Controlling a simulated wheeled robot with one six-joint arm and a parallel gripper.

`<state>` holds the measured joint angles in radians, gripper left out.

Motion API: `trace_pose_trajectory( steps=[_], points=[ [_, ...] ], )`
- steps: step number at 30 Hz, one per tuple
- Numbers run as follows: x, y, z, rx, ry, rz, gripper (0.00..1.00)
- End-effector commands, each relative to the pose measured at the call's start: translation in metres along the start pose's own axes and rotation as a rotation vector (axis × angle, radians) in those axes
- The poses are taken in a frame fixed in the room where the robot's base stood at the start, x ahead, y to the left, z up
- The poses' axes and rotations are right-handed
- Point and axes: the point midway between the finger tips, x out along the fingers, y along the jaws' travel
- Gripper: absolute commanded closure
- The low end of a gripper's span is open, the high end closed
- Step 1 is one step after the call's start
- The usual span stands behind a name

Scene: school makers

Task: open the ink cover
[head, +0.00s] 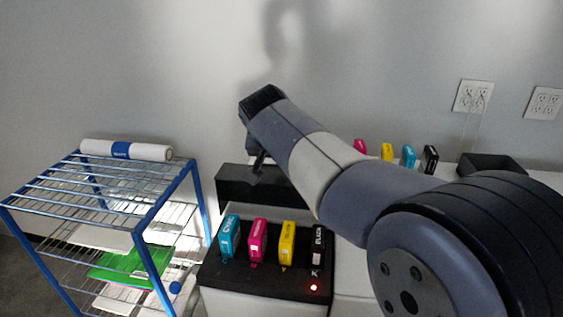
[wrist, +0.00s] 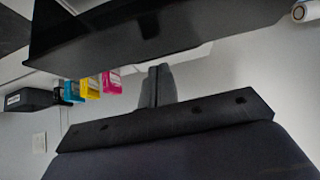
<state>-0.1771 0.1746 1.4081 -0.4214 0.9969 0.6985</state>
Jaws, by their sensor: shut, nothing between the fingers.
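The printer's ink bay (head: 262,281) shows at the lower middle of the head view. Cyan (head: 229,236), magenta (head: 257,240), yellow (head: 287,243) and black (head: 318,244) cartridges stand exposed in it. A dark panel that looks like the ink cover (head: 232,185) stands raised behind them; a dark panel also fills the top of the wrist view (wrist: 95,35). My gripper (head: 257,168) points down at this panel, its fingers shut and empty. In the wrist view the fingertips (wrist: 158,70) reach close to the panel's edge; contact cannot be told.
A blue wire rack (head: 150,220) with a white roll (head: 126,150) on top stands at the left. More cartridges (head: 387,152) and a black box (head: 490,163) sit at the back right. A red light (head: 314,287) glows on the printer's front. The wall is close behind.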

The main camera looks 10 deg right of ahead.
Motion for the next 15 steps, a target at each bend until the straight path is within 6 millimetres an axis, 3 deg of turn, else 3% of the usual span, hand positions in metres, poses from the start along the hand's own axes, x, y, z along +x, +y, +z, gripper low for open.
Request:
trace_pose_trajectory(
  steps=[7,15],
  points=[
    [-0.051,-0.001,-0.001,0.000,0.008,-0.006,1.00],
    [-0.077,0.000,-0.002,0.000,0.006,-0.003,1.00]
  ],
)
